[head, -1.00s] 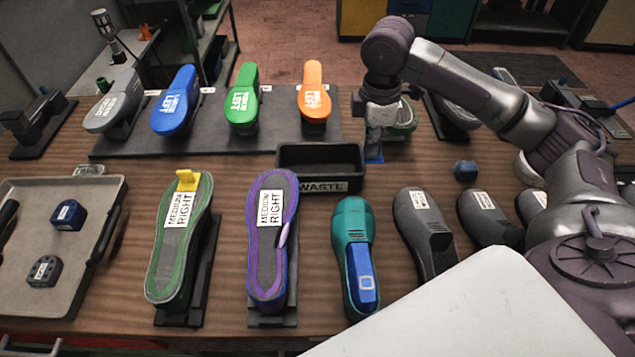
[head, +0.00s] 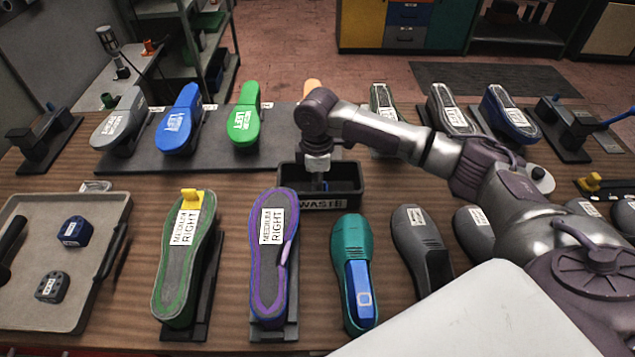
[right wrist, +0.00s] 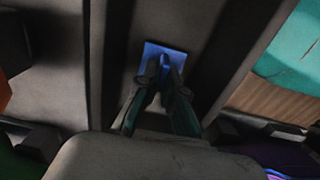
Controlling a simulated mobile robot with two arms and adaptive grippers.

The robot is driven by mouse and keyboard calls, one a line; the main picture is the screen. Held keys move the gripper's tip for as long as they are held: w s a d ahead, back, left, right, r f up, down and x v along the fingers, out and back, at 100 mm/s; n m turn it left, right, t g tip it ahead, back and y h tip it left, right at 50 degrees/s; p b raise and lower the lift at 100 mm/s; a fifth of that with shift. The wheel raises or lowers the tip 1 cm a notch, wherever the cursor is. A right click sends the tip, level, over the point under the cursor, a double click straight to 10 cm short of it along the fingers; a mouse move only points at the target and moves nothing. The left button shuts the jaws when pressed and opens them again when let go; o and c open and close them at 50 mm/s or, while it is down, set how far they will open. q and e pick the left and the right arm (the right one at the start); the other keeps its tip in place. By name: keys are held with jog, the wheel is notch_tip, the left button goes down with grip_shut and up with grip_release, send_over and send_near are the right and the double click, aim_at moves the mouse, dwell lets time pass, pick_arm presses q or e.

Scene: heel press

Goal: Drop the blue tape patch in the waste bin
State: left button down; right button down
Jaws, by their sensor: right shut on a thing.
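The waste bin (head: 322,203) is a dark open box labelled WASTE in the middle of the table. My right gripper (head: 320,184) is over its opening, pointing down, with the fingertips at or inside the rim. In the right wrist view my right gripper (right wrist: 166,84) is shut on the blue tape patch (right wrist: 152,52), a small blue square, with the bin's dark inner walls around it. The patch is barely visible in the head view. My left gripper is not in view.
Behind the bin stand blue (head: 178,130) and green (head: 243,120) lasts on a dark board. A purple-edged sole (head: 262,290) and a teal shoe form (head: 350,235) stand in front of the bin. A grey tray (head: 95,290) is at the left.

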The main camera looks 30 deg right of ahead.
jog(key=shift+f, duration=0.6)
jog(key=c, duration=1.3)
grip_release()
jog(key=shift+f, duration=0.1)
notch_tip(320, 180, up, 12)
jog(key=b, duration=0.2)
